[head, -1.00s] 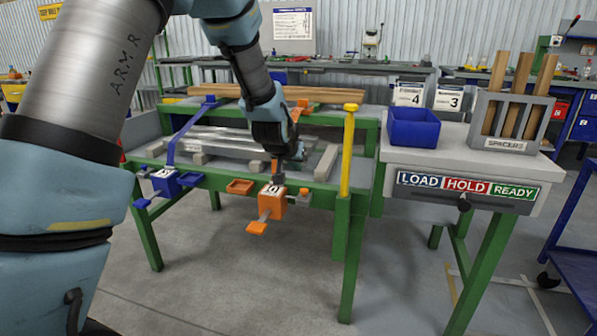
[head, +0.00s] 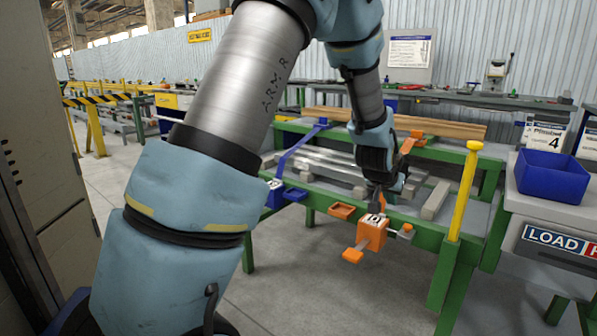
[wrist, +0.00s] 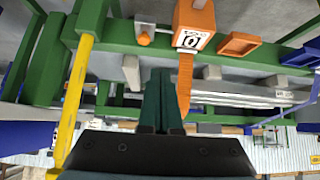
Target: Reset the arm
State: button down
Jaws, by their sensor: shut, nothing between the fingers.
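My arm reaches from the left foreground of the head view over the green runout table (head: 448,224). My gripper (head: 399,184) is near the table's front edge, just above and behind an orange strap box (head: 372,236) with a white label. In the wrist view my gripper (wrist: 160,75) has its dark green fingers together and empty. The orange strap (wrist: 185,85) runs right beside the fingers there; I cannot tell whether they touch. The orange box (wrist: 195,20) shows at the top of that view. My arm hides part of the table and strap in the head view.
Metal bars (head: 325,164) lie on the table, with a blue strap (head: 300,147) across them. A yellow post (head: 463,190) stands at the front right corner. A blue bin (head: 552,175) sits on the side stand. Grey floor is open in front.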

jog(key=s+a+n+g+y, duration=0.1)
jog(key=s+a+n+y, duration=0.1)
jog(key=a, duration=1)
jog(key=s+a+n+g+y, duration=0.1)
jog(key=s+a+n+y, duration=0.1)
jog(key=a, duration=0.9)
jog(key=s+a+n+g+y, duration=0.1)
jog(key=s+a+n+g, duration=0.2)
jog(key=s+a, duration=1)
notch_tip(320, 180, up, 15)
jog(key=w+p, duration=0.1)
jog(key=p, duration=1.4)
jog(key=shift+w+a+f, duration=0.15)
jog(key=shift+w+a, duration=0.05)
jog(key=shift+w, duration=0.15)
